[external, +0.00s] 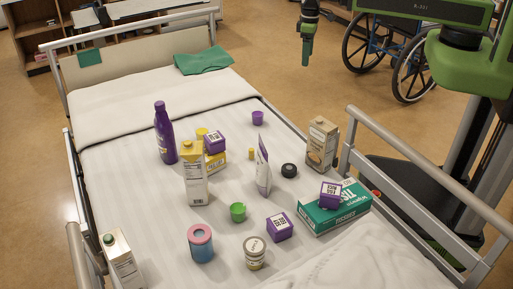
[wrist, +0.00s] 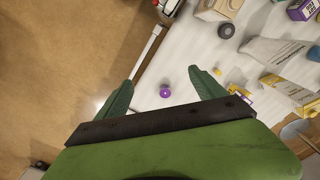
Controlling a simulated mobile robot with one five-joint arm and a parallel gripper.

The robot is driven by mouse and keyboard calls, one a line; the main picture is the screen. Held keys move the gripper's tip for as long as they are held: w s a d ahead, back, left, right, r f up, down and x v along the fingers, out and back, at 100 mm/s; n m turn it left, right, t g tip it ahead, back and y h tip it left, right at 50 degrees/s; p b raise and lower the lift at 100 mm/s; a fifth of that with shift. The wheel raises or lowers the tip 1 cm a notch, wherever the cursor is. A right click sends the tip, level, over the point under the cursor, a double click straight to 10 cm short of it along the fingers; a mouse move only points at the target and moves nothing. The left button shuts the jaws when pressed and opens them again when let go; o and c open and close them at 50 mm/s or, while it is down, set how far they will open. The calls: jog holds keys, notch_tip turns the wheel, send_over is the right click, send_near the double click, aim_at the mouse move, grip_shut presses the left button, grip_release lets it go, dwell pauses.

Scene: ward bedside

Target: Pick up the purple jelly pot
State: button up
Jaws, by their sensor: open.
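The purple jelly pot (external: 258,118) is a small purple cup standing on the white bed sheet, toward the bed's far right side in the external view. My gripper (external: 306,52) hangs high above the floor beyond the bed's right edge, well apart from the pot. In the wrist view the pot (wrist: 165,92) shows far below, in the gap between the two green fingers of my gripper (wrist: 161,78). The fingers are open with nothing between them.
A bed rail (external: 400,182) runs along the right. The sheet around the purple pot is clear.

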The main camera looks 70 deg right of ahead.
jog(key=shift+c, duration=0.2)
dwell(0.5)
jog(key=m+b, duration=1.4)
jog(key=m, duration=0.1)
send_over(258, 112)
notch_tip(258, 112, down, 14)
notch_tip(258, 112, down, 17)
jog(key=b, duration=1.7)
jog(key=shift+w+f, duration=0.1)
jog(key=shift+r, duration=0.2)
